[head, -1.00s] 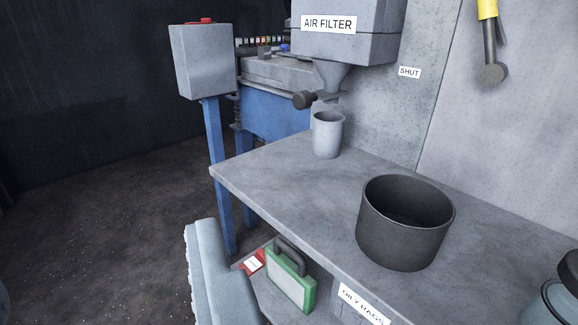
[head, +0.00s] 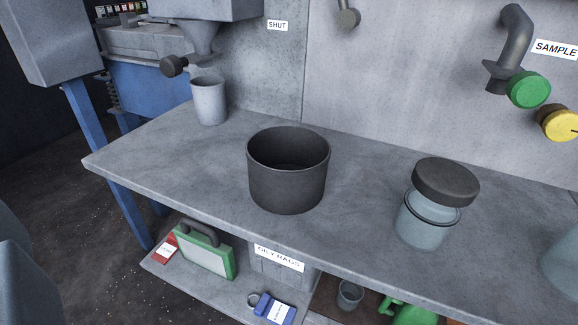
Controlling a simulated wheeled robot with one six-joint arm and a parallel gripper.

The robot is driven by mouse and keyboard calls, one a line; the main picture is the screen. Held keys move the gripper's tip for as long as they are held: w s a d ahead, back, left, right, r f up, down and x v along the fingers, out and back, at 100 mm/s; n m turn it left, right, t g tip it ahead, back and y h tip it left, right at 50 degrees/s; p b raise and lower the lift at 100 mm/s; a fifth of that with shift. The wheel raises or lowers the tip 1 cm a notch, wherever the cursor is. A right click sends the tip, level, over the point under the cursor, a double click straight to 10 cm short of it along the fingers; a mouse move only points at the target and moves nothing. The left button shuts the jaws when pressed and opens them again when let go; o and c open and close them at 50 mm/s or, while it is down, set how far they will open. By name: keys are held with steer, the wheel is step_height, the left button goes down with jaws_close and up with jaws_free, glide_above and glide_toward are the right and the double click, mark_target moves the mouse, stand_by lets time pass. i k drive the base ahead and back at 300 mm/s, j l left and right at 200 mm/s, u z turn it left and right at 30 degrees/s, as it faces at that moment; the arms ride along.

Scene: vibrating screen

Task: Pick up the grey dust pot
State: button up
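The grey dust pot (head: 209,102) stands upright on the grey bench, towards its far left corner. It is a light grey, open-topped cup just below the spout of the air filter hopper (head: 205,38). Its front side shows clearly and nothing covers it. What is inside it is hidden. My gripper is not in view, so whether it is open or shut does not show.
A wide dark pot (head: 287,185) stands mid-bench, right of the dust pot. A jar with a black lid (head: 428,224) is further right. Green (head: 528,90) and yellow (head: 562,123) knobs stick out. A shelf below holds a green case (head: 205,257).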

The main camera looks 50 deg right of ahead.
mark_target(208, 92)
steer(key=i+j+z, duration=0.2)
steer(key=z, duration=0.25)
steer(key=i+j+z, duration=0.15)
steer(key=z, duration=0.35)
steer(key=j+z, duration=0.45)
steer(key=i+j+z, duration=0.15)
steer(key=j, duration=0.65)
steer(key=i+j+z, duration=0.15)
steer(key=j, duration=0.65)
steer(key=j+z, duration=0.2)
steer(key=j, duration=1.45)
